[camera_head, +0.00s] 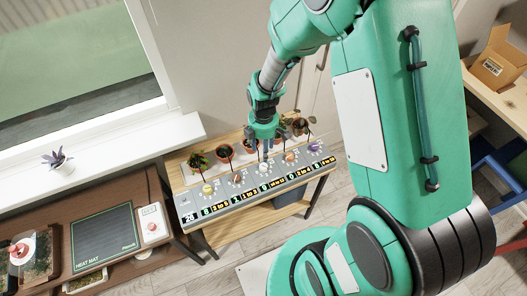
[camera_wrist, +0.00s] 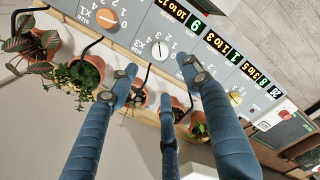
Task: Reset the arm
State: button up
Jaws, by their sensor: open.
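My arm reaches down from the top of the head view. My gripper (camera_head: 265,152) hangs over the middle of the grey control panel (camera_head: 188,201), near its row of dials. In the wrist view my gripper (camera_wrist: 157,84) shows blue fingers spread apart, with nothing between them. Below them lie the panel's white dial (camera_wrist: 160,49) and orange dial (camera_wrist: 106,18). I cannot tell how far the fingertips are above the panel.
Several potted plants (camera_head: 199,161) stand behind the panel on a wooden bench. A brown table at left holds a heat mat (camera_head: 103,237) and a small white box (camera_head: 152,223). A cardboard box (camera_head: 496,62) is on a shelf at upper right. Open floor lies beyond the bench.

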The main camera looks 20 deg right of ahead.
dwell(0.6)
jog(key=s+a+r+m+t, duration=0.15)
jog(key=r+m, duration=0.25)
jog(key=r, duration=0.8)
jog(key=s+a+r+m+t, duration=0.1)
jog(key=s+r+m, duration=0.2)
jog(key=r, duration=0.9)
jog(key=s+a+r+m+t+b, duration=0.1)
jog(key=s+r+m+t, duration=0.2)
jog(key=s+r+m, duration=0.5)
jog(key=s+r, duration=0.4)
jog(key=s, duration=0.2)
jog(key=shift+a+r, duration=0.15)
jog(key=shift+r, duration=0.25)
dwell(0.4)
